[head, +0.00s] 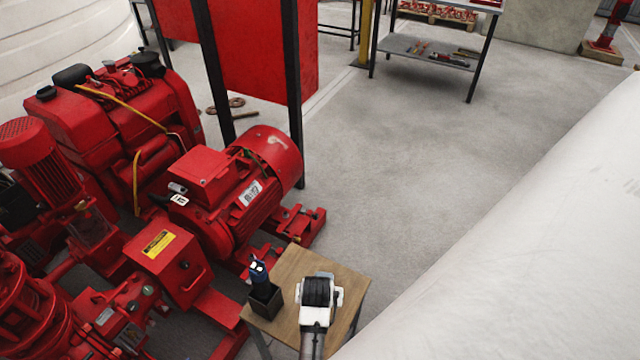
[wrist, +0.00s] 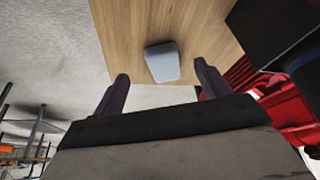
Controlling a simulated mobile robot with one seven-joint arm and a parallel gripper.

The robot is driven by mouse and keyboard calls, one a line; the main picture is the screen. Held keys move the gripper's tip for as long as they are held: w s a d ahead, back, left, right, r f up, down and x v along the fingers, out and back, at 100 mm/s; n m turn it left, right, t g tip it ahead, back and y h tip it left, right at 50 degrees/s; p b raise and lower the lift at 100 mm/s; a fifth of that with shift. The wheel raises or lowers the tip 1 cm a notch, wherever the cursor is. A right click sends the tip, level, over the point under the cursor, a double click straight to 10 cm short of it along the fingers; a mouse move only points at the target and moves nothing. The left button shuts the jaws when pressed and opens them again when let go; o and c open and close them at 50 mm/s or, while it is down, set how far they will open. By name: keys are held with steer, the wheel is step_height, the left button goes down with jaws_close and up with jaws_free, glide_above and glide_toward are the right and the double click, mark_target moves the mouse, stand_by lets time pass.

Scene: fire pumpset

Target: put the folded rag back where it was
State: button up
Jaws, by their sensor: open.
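A folded rag (wrist: 162,62), pale blue-grey, lies on the wooden top of a small table (wrist: 130,30), seen in the wrist view near the table's edge. My gripper (wrist: 161,72) is open, with one dark finger on each side of the rag in the picture. I see no finger touching it, and how high the fingers are above the tabletop is hard to tell. In the head view my gripper (head: 320,290) is over the small wooden table (head: 290,262).
Red pump machinery (head: 215,190) fills the left. A large white surface (head: 540,240) lies right. Open floor (head: 390,150) stretches behind the table.

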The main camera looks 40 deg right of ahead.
steer(key=shift+v, duration=2.25)
